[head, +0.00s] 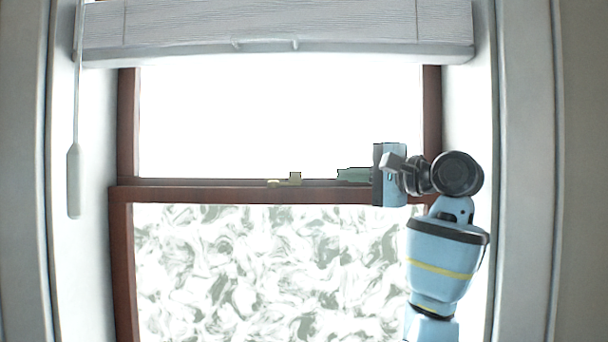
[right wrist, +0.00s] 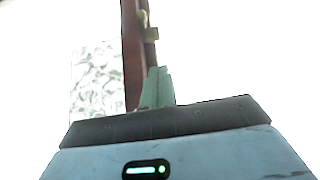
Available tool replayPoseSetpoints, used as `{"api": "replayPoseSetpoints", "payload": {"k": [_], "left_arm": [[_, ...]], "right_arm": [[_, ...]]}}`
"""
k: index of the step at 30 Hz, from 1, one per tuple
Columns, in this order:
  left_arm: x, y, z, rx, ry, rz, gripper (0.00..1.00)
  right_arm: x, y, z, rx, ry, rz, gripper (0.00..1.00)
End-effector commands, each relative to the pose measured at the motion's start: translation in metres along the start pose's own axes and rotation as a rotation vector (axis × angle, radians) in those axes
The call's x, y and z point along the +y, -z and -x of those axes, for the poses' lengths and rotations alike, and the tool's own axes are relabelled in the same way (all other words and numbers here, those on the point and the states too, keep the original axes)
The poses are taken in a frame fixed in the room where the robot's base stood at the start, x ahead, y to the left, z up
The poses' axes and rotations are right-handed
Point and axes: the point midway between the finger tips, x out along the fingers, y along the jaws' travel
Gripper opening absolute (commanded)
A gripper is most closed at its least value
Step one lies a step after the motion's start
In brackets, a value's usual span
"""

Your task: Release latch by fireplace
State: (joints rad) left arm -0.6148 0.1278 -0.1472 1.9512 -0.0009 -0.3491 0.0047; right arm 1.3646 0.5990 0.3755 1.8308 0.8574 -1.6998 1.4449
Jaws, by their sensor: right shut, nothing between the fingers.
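The window latch (head: 290,180) is a small brass-coloured piece on the dark red-brown middle rail (head: 220,193) of the sash window. It also shows in the right wrist view (right wrist: 149,32), just beyond my fingertips. My right gripper (head: 343,174) is shut and empty, with its green fingers pointing left along the rail. In the head view a gap separates the fingertips from the latch. The shut fingers (right wrist: 157,76) also show in the right wrist view, beside the rail. My left gripper is out of view.
A pale blind (head: 280,32) hangs across the window top. Its wand (head: 74,180) hangs at the left. The lower pane (head: 250,270) is patterned, the upper one (head: 260,120) plain bright. White window side walls flank the frame. No fireplace shows.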

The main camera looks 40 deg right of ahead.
Motion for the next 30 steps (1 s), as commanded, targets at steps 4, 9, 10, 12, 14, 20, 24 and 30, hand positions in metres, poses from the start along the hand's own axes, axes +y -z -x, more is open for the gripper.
{"api": "replayPoseSetpoints", "payload": {"k": [4,9,10,12,14,20,24,30], "left_arm": [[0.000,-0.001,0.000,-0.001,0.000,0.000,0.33],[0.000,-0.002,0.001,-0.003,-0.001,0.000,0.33],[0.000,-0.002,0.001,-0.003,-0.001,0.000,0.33],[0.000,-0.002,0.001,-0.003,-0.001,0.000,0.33],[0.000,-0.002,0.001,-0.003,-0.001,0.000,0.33],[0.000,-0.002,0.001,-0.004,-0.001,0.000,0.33],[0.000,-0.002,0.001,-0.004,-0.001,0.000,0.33],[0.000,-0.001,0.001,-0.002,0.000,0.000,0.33]], "right_arm": [[0.000,0.000,0.000,0.000,0.000,-0.001,0.00],[0.000,0.000,0.000,0.000,0.000,0.000,0.00],[0.000,0.000,-0.001,0.000,0.000,0.000,0.00],[0.000,0.000,-0.005,0.000,0.000,-0.001,0.00],[0.000,0.000,-0.011,-0.001,0.000,0.000,0.00],[0.000,-0.001,-0.042,-0.003,-0.001,-0.001,0.00],[0.000,0.000,-0.066,-0.002,0.000,-0.002,0.00],[0.000,0.000,-0.090,-0.001,0.001,-0.001,0.00]]}}
